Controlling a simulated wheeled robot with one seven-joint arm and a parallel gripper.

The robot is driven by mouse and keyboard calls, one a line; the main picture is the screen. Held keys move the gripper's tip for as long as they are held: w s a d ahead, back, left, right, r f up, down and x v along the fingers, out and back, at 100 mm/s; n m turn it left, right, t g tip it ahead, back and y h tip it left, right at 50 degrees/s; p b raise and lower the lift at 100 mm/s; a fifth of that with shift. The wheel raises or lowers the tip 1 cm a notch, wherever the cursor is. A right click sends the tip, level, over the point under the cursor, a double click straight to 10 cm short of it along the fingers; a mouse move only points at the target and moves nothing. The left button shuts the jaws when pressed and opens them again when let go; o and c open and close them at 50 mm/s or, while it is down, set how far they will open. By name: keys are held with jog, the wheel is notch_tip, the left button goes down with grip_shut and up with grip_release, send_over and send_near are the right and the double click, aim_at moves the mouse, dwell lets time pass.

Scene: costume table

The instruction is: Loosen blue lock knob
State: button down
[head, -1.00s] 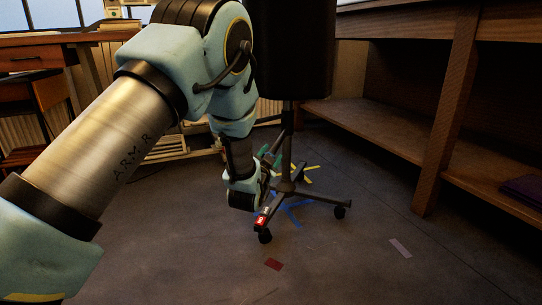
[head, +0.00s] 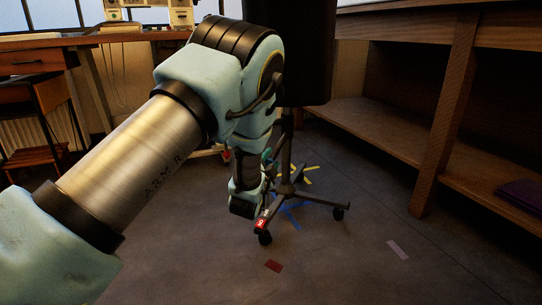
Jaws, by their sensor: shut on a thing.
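A black dress form or similar dark body (head: 305,50) stands on a dark post (head: 287,150) with a wheeled base (head: 318,198). My gripper (head: 271,178) is low beside the post, on its left, and largely hidden behind my wrist. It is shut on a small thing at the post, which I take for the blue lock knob. The knob itself is not clearly visible; a small teal-blue spot shows just above the fingers.
Blue tape (head: 292,214) and yellow tape (head: 309,168) mark the floor under the base. A red patch (head: 273,266) and a pale patch (head: 398,249) lie nearer. A wooden shelf unit (head: 440,120) stands right, a desk (head: 60,55) left.

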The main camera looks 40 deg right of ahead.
jog(key=m+p, duration=0.2)
jog(key=m, duration=0.2)
jog(key=shift+s+r+m+p, duration=0.1)
jog(key=shift+m+p, duration=0.2)
jog(key=shift+p, duration=0.05)
jog(key=shift+m+p, duration=1.2)
jog(key=shift+m, duration=1.3)
jog(key=shift+c, duration=1.7)
grip_release()
jog(key=p+v, duration=0.3)
jog(key=v, duration=0.8)
jog(key=shift+p, duration=0.35)
